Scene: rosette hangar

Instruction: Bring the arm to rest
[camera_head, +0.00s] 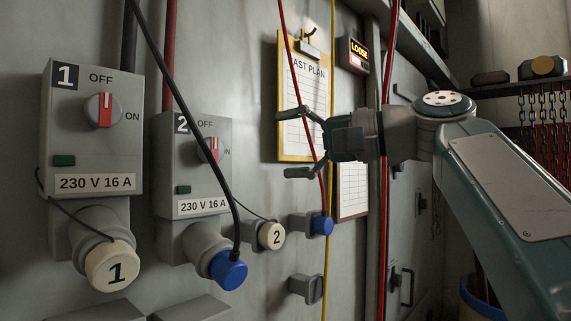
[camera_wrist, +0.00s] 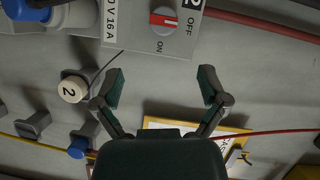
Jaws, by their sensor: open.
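My gripper (camera_head: 288,144) is open and empty in the head view, its two fingers spread apart and pointing left. It is in front of the wall and overlaps the yellow-framed clipboard (camera_head: 285,100) in the picture. My arm reaches in from the right. In the wrist view my gripper (camera_wrist: 160,85) also shows open, with bare grey wall between its fingertips. Box 2 (camera_wrist: 185,30) with its red-marked switch (camera_wrist: 165,19) is beyond the fingers, at the top of that view.
Box 1 (camera_head: 60,125) and box 2 (camera_head: 195,160) are on the wall at left. A blue plug (camera_head: 228,270) sits in box 2's socket; another blue plug (camera_head: 321,224) is at a wall socket. Cream cap 1 (camera_head: 112,266) and cap 2 (camera_head: 271,236) show. Red cables and chains (camera_head: 560,120) hang nearby.

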